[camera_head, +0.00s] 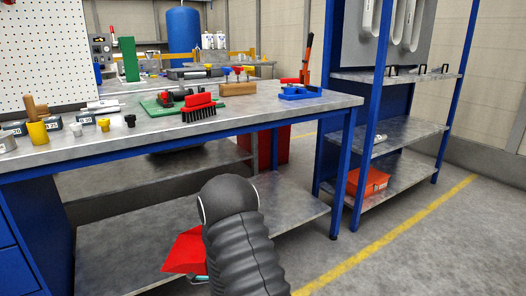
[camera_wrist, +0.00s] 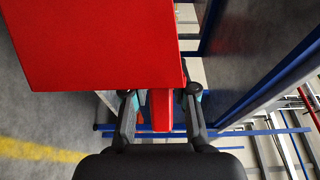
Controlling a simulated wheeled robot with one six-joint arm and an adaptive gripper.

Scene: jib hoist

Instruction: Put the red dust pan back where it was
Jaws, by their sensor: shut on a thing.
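The red dust pan (camera_head: 183,252) shows in the head view in front of the workbench's lower shelf (camera_head: 130,235), left of my arm. I cannot tell whether it touches the shelf. In the wrist view its broad flat red pan (camera_wrist: 95,40) fills the upper left, and its red handle (camera_wrist: 161,110) runs down between the fingers. My gripper (camera_wrist: 160,103) is shut on that handle. In the head view my black arm hides most of the gripper; only a bit of teal fingertip shows under the pan.
The workbench top (camera_head: 240,112) holds a red brush (camera_head: 199,107) with black bristles, a blue tray (camera_head: 300,92) and several small parts. A blue-framed rack (camera_head: 400,130) stands at right with an orange-red box (camera_head: 368,181) on its bottom shelf. The floor around the yellow line (camera_head: 400,235) is clear.

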